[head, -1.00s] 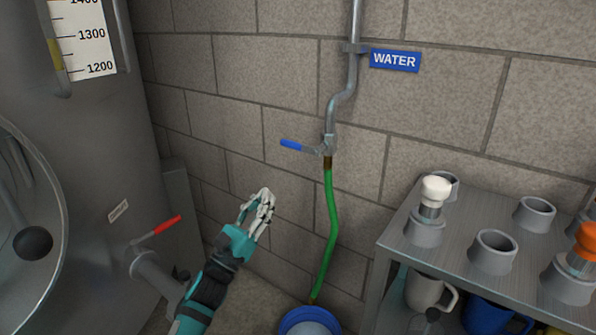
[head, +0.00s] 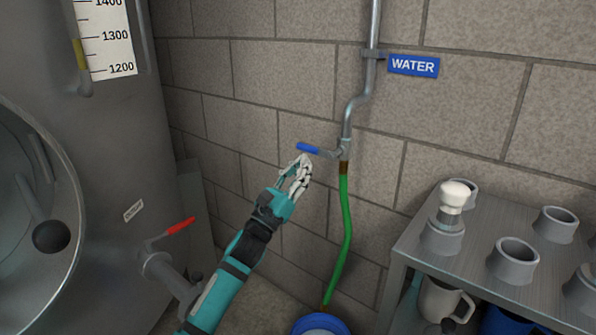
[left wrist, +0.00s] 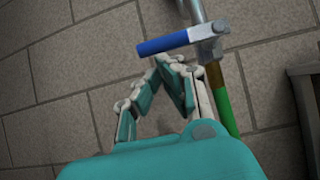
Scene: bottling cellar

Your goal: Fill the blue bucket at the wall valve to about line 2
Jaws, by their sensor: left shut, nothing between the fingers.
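The wall valve (head: 343,150) sits on the water pipe, with its blue lever (head: 308,148) pointing left, crosswise to the pipe. A green hose (head: 346,225) runs from the valve down to the blue bucket (head: 299,325), which is cut off by the bottom edge; its lines and water level cannot be read. My left gripper (head: 303,161) is shut and empty, its fingertips just below the lever. In the left wrist view the blue lever (left wrist: 164,43) lies just beyond the fingertips (left wrist: 168,62); contact cannot be told. My right gripper is not in view.
A blue WATER sign (head: 413,66) hangs beside the pipe. A metal rack (head: 480,222) with cups, mugs and a white-topped item stands at right. A steel tank (head: 125,170) with a red-handled valve (head: 180,227) is at left, near my arm.

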